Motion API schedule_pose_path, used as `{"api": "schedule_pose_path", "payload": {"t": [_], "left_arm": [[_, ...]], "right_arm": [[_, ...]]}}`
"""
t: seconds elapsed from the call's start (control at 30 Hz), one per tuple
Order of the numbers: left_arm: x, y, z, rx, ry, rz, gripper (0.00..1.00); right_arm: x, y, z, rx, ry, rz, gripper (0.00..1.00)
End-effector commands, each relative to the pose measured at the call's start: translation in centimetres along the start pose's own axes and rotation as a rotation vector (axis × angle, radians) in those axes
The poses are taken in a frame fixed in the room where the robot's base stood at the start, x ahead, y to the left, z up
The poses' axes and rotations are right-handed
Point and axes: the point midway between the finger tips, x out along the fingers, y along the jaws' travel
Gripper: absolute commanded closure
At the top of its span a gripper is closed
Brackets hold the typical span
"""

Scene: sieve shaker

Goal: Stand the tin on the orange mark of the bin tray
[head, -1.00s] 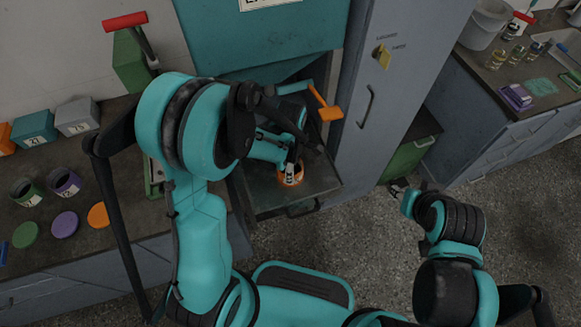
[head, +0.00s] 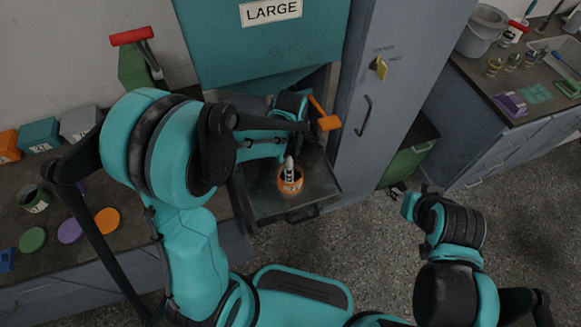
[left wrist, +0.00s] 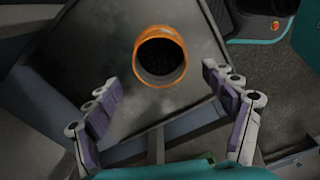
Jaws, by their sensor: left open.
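An orange tin (head: 291,185) with an open top and dark inside stands upright on the grey metal bin tray (head: 322,188). It also shows in the left wrist view (left wrist: 160,78), at top centre. My left gripper (head: 289,168) is open above the tin. In the left wrist view its two fingers (left wrist: 158,76) are spread on either side below the tin, with a gap to it. An orange rim surrounds the tin's mouth; I cannot separate the orange mark from the tin. My right gripper (head: 397,191) hangs by the lower right cabinet, too small to read.
A teal hopper labelled LARGE (head: 265,45) rises behind the tray. An orange-ended lever (head: 328,122) sticks out beside it. A grey cabinet (head: 375,110) stands to the right. Coloured tins and lids (head: 70,230) are on the left bench.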

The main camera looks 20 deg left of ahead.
Motion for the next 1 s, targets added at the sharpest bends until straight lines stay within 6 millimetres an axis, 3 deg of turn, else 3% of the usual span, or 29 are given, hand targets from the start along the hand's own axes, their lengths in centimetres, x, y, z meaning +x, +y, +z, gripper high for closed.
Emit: {"api": "schedule_pose_path", "payload": {"t": [0.1, 0.33, 0.47, 0.73, 1.0], "left_arm": [[-2.7, 0.0, 0.0, 0.0, 0.0, 0.0, 0.16], [-5.0, -0.1, -0.1, 0.012, -0.001, 0.004, 0.16], [-6.7, -0.7, -0.7, 0.139, -0.011, 0.048, 0.16], [-12.7, -4.3, -3.6, 0.83, 0.049, 0.303, 0.16], [-15.5, -8.0, -6.0, 1.476, 0.303, 0.503, 0.16]], "right_arm": [[-1.0, 0.0, -0.7, 0.0, 0.0, 0.0, 0.6], [-1.5, 0.0, -1.0, 0.0, 0.0, 0.0, 0.6], [-1.5, 0.0, -1.0, 0.0, 0.0, 0.0, 0.6], [-1.4, 0.0, -1.0, 0.0, 0.0, 0.0, 0.6], [-1.4, 0.0, -1.0, 0.0, 0.0, 0.0, 0.6]]}}
